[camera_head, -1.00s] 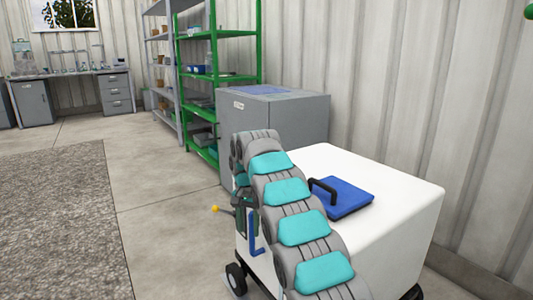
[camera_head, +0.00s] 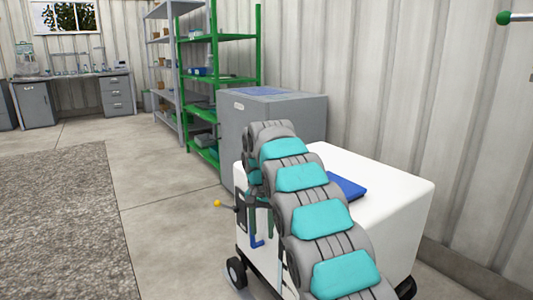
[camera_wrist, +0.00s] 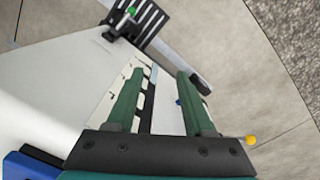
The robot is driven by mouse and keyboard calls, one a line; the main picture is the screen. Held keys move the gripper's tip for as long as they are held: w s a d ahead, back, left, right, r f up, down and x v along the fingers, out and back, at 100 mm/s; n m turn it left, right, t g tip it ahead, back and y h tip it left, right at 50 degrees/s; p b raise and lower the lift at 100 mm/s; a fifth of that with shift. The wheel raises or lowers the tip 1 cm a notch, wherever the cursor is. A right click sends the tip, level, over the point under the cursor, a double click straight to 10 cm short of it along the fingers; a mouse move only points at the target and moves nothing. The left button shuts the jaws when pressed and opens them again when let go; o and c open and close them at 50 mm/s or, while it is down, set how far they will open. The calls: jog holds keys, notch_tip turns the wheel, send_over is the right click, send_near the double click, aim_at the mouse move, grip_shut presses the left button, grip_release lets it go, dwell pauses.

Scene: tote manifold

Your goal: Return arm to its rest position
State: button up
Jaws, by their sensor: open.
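My arm, grey with teal pads, reaches from the lower right over the near left side of a white wheeled box (camera_head: 385,205). My gripper (camera_head: 260,232) hangs beside the box's left side and is partly hidden by the arm. In the wrist view my gripper (camera_wrist: 162,78) has two green fingers standing apart with nothing seen held between them. A blue lid (camera_head: 347,186) lies on the white top; the arm covers part of it. A yellow-tipped lever (camera_head: 218,203) sticks out left of the gripper, and its yellow tip (camera_wrist: 250,140) shows near the right finger.
A grey cabinet (camera_head: 290,112) stands behind the box, with green shelving (camera_head: 215,80) beyond. A green-tipped rod (camera_head: 515,17) juts in at upper right, near the corrugated wall. A dark slotted part (camera_wrist: 148,22) lies ahead in the wrist view. Floor at left is clear.

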jog(key=s+d+r+n, duration=0.1)
jog(key=s+d+r, duration=0.1)
jog(key=s+d, duration=0.6)
jog(key=s+d+r, duration=0.3)
jog(key=s+d, duration=0.1)
jog(key=s, duration=0.9)
jog(key=s+d+f+n, duration=0.1)
jog(key=s+f, duration=0.3)
jog(key=s, duration=0.9)
jog(key=s+d+f+n+g, duration=0.1)
jog(key=s+d+f+n, duration=0.1)
jog(key=s, duration=1.2)
jog(key=shift+d+f+g, duration=0.3)
jog(key=shift+d+f, duration=0.35)
jog(key=shift+f, duration=0.25)
